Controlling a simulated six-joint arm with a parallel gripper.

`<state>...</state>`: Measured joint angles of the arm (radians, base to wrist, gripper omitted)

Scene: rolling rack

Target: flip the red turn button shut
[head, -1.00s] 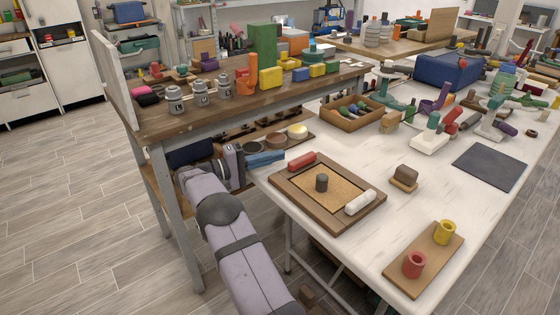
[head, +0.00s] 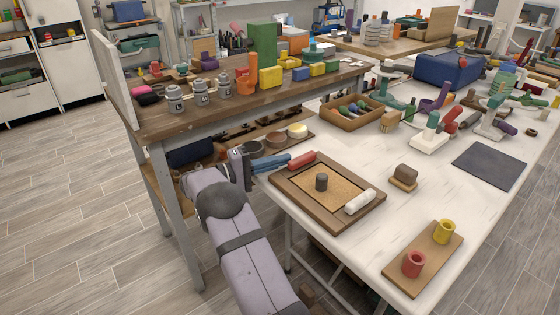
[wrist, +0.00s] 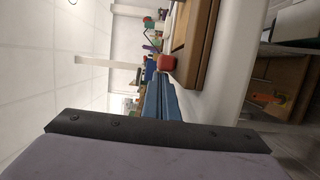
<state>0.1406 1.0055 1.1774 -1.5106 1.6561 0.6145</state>
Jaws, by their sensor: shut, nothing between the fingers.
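The red turn button (head: 301,160) is a rounded bar on the upper left side of a dark wooden frame (head: 290,193). It lies roughly along that side. The frame surrounds a tan panel (head: 336,185) with a dark round knob (head: 322,182). A white turn button (head: 360,201) sits on the opposite side. My gripper (head: 289,160) has blue fingers, shut and empty, with tips close to the red button's left end. In the wrist view the fingers (wrist: 160,100) point at the red button (wrist: 166,62) beside the frame (wrist: 195,45); contact cannot be told.
A brown block on a small base (head: 405,176) and a board (head: 425,260) with red and yellow cups stand to the right. The white table (head: 330,255) is bare in front of the frame.

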